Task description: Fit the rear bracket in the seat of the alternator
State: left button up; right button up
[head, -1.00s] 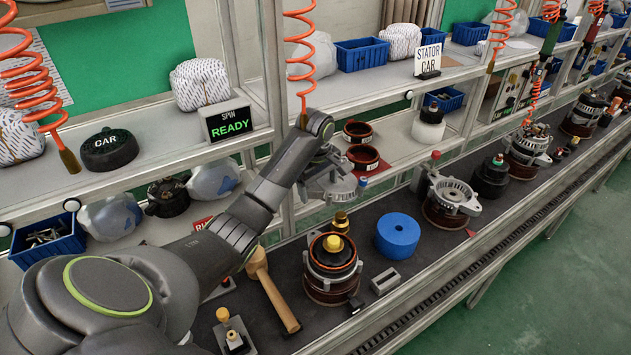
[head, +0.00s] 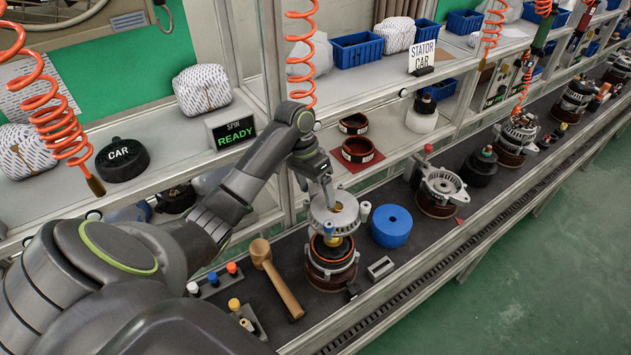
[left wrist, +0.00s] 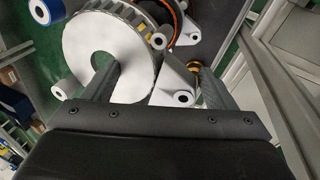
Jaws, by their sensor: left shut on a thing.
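The rear bracket (head: 345,215) is a round silver casting with lugs. My left gripper (head: 327,188) is shut on it from above; in the left wrist view the fingers (left wrist: 155,85) grip around a lug beside the finned disc (left wrist: 75,45). The bracket is right above the alternator (head: 333,275), a dark and copper-brown stack with an orange-yellow centre, standing upright on the line. The bracket looks roughly level; I cannot tell whether it touches the alternator. Its seat is mostly hidden beneath the bracket. My right gripper is not in view.
A blue roll (head: 391,226) stands just right of the alternator, with a small grey block (head: 380,268) in front. A wooden mallet (head: 272,275) lies to the left. Another alternator (head: 439,192) stands further along the line.

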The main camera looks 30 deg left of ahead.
aim_at(315, 205)
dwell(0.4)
pick_arm(q)
jog(key=shift+s+r+n+p, duration=0.2)
jog(key=shift+n+p, duration=0.1)
jog(key=shift+p, duration=0.45)
jog(key=shift+f+b, duration=0.5)
jog(key=shift+f, duration=0.2)
jog(key=shift+w+f+b, duration=0.1)
jog(key=shift+f+b, duration=0.9)
jog(key=shift+f, duration=1.4)
jog(key=shift+d+p, duration=0.1)
jog(key=shift+p, duration=0.45)
